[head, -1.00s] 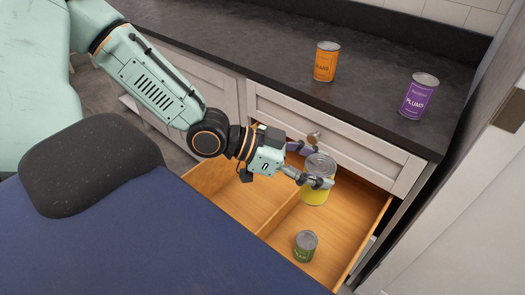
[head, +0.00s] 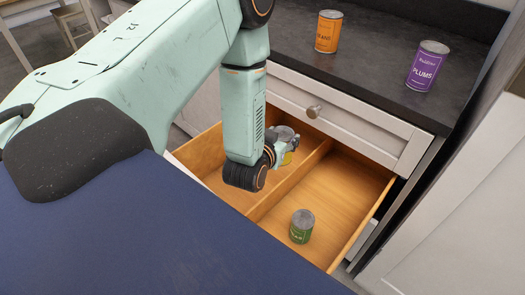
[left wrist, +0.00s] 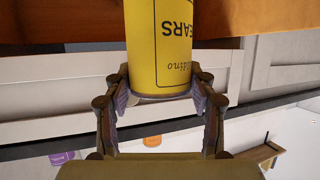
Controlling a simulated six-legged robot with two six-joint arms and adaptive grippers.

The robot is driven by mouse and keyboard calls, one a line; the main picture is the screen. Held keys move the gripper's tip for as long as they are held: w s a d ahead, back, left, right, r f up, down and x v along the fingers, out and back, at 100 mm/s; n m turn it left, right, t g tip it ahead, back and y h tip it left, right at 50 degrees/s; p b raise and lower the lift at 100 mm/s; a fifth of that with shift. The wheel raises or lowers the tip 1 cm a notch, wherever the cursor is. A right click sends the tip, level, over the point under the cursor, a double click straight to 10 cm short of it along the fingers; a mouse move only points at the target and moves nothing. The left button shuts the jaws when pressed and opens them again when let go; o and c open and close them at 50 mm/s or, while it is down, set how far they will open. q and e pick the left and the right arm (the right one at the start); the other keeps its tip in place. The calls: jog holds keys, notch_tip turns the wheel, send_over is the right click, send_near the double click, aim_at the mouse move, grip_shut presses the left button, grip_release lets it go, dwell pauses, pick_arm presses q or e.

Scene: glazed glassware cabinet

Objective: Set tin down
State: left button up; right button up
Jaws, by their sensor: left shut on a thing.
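A yellow tin of pears (left wrist: 162,45) is between the two fingers of my left gripper (left wrist: 161,92), which is shut on it. In the head view the tin (head: 288,158) shows only as a small yellow patch, mostly hidden by my left gripper (head: 286,140). They are in the left compartment of the open wooden drawer (head: 326,152), by the divider. Whether the tin touches the drawer floor cannot be told. My right gripper is not in view.
A small green tin (head: 302,227) stands in the drawer's right compartment, near the front. An orange tin (head: 328,32) and a purple tin of plums (head: 427,66) stand on the dark counter (head: 375,85). A closed drawer with a knob (head: 313,111) is above.

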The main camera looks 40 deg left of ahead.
pick_arm(q)
jog(key=s+a+f+n+g+y+b, duration=0.5)
jog(key=s+a+f+n+g+y, duration=0.15)
jog(key=n+y, duration=0.3)
jog(key=shift+n+g, duration=0.25)
jog(key=f+b, duration=0.1)
jog(key=f, duration=0.2)
jog(key=f+b, duration=0.1)
jog(key=f, duration=0.2)
jog(key=f+b, duration=0.1)
jog(key=f, duration=0.2)
jog(key=shift+s+a+f, duration=0.2)
jog(key=shift+a, duration=0.05)
jog(key=shift+w+f, duration=0.1)
